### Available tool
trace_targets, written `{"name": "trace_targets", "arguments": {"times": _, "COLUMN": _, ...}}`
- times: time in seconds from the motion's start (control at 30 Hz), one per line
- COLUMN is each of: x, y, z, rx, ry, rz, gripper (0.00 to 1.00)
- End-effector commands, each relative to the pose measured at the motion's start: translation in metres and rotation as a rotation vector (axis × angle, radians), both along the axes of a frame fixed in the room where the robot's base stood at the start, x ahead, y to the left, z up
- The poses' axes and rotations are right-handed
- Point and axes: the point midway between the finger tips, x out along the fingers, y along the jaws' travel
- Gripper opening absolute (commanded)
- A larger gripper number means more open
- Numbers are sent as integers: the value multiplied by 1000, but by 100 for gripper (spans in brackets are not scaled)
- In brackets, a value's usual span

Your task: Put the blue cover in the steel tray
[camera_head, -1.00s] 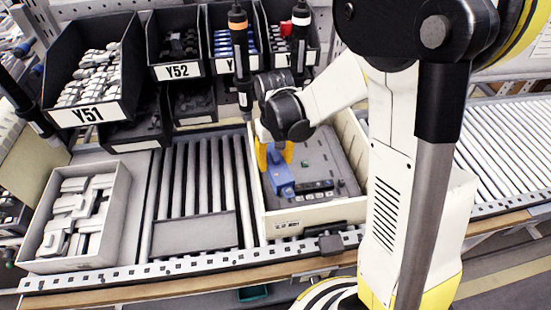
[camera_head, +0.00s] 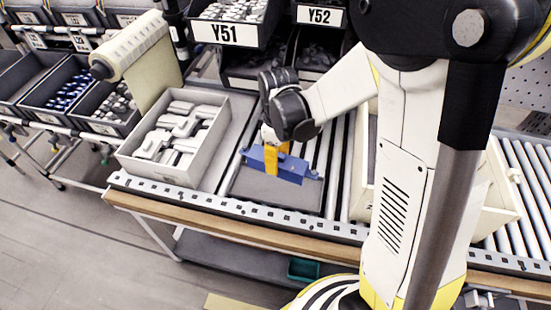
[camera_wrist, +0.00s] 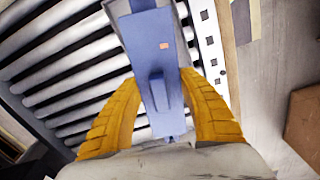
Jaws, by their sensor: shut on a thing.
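The blue cover (camera_head: 293,166) is a long blue bar with a raised block and a small orange mark on it. My gripper (camera_head: 271,160), with yellow fingers, is shut on the blue cover across its middle. In the wrist view the cover (camera_wrist: 151,52) runs lengthwise between the two fingers (camera_wrist: 160,88). A flat grey panel on the rollers, seemingly the steel tray (camera_head: 262,192), lies below the cover in the head view. The cover appears to be held above it; the exact gap cannot be told.
A pale box of white parts (camera_head: 198,153) stands left of the panel. A cream box (camera_head: 497,200) is at the right, partly hidden by my arm. Metal rollers (camera_wrist: 70,70) lie under the cover. Bins Y51 (camera_head: 226,32) and Y52 (camera_head: 320,15) stand behind.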

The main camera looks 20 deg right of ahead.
Motion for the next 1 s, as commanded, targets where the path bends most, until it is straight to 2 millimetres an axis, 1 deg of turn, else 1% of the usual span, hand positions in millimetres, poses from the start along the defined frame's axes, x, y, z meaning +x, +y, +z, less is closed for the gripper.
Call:
{"name": "trace_targets", "arguments": {"times": 0.03, "x": -1, "y": 0, "z": -5, "rx": 0, "ry": 0, "rz": 53, "gripper": 6}}
{"name": "trace_targets", "arguments": {"times": 0.13, "x": -2, "y": 0, "z": -7, "rx": 0, "ry": 0, "rz": 138, "gripper": 6}}
{"name": "trace_targets", "arguments": {"times": 0.23, "x": -2, "y": 0, "z": -9, "rx": 0, "ry": 0, "rz": 176, "gripper": 6}}
{"name": "trace_targets", "arguments": {"times": 0.37, "x": -2, "y": 0, "z": -15, "rx": 0, "ry": 0, "rz": 184, "gripper": 6}}
{"name": "trace_targets", "arguments": {"times": 0.57, "x": -2, "y": 0, "z": -37, "rx": 0, "ry": 0, "rz": 182, "gripper": 6}}
{"name": "trace_targets", "arguments": {"times": 0.8, "x": -2, "y": 0, "z": -73, "rx": 0, "ry": 0, "rz": 180, "gripper": 6}}
{"name": "trace_targets", "arguments": {"times": 0.9, "x": -2, "y": 0, "z": -84, "rx": 0, "ry": 0, "rz": 180, "gripper": 6}}
{"name": "trace_targets", "arguments": {"times": 1.0, "x": -2, "y": 0, "z": -90, "rx": 0, "ry": 0, "rz": 180, "gripper": 6}}
